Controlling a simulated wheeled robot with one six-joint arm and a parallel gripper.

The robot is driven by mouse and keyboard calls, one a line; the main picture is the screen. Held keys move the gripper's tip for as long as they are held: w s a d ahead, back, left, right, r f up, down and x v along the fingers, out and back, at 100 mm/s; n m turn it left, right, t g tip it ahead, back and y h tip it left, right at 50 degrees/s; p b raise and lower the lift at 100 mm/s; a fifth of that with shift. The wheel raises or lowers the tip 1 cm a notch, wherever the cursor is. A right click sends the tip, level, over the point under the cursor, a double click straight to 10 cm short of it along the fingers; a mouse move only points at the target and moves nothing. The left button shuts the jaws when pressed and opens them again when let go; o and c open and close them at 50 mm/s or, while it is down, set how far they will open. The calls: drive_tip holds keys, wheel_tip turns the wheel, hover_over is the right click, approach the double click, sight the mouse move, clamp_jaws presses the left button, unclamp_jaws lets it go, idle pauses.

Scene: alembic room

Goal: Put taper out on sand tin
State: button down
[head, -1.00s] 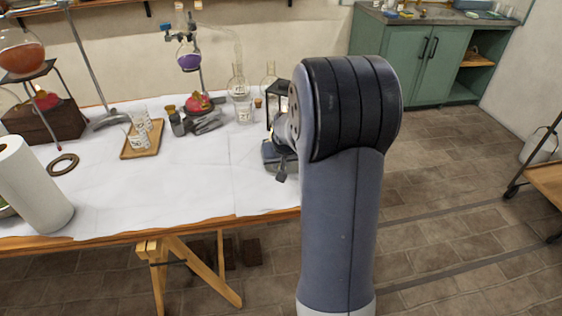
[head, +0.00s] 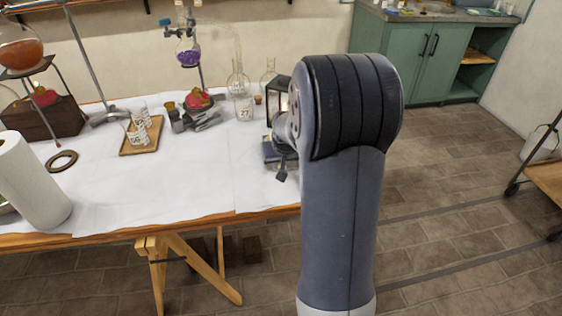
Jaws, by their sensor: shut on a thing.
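My arm stands large in the middle of the head view and hides most of its own end. Only a small dark part of my gripper (head: 281,168) shows at the left of the arm, over the right end of the white-covered table (head: 205,185). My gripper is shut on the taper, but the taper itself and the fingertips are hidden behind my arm. I cannot make out the sand tin in this view. A dark-framed lantern (head: 279,92) with a warm glow inside stands behind my gripper, partly covered by the arm.
A blue-grey block-like thing (head: 268,154) lies beside my gripper. A paper roll (head: 32,182) is at far left. The table's front middle is clear.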

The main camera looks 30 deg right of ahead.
drive_tip(key=c, duration=1.2)
unclamp_jaws()
drive_tip(key=p+v, duration=0.1)
drive_tip(key=v, duration=0.9)
drive_tip(key=shift+s+r, duration=0.2)
drive_tip(key=shift+r, duration=0.15)
drive_tip(key=b+x, duration=0.1)
drive_tip(key=x, duration=0.9)
drive_tip(key=shift+w+f, duration=0.15)
drive_tip(key=shift+f, duration=0.15)
drive_tip(key=shift+w+r, duration=0.15)
drive_tip(key=shift+w, duration=0.05)
drive_tip(key=shift+r+p, duration=0.3)
drive_tip(key=shift+p, duration=0.15)
drive_tip(key=shift+f, duration=0.1)
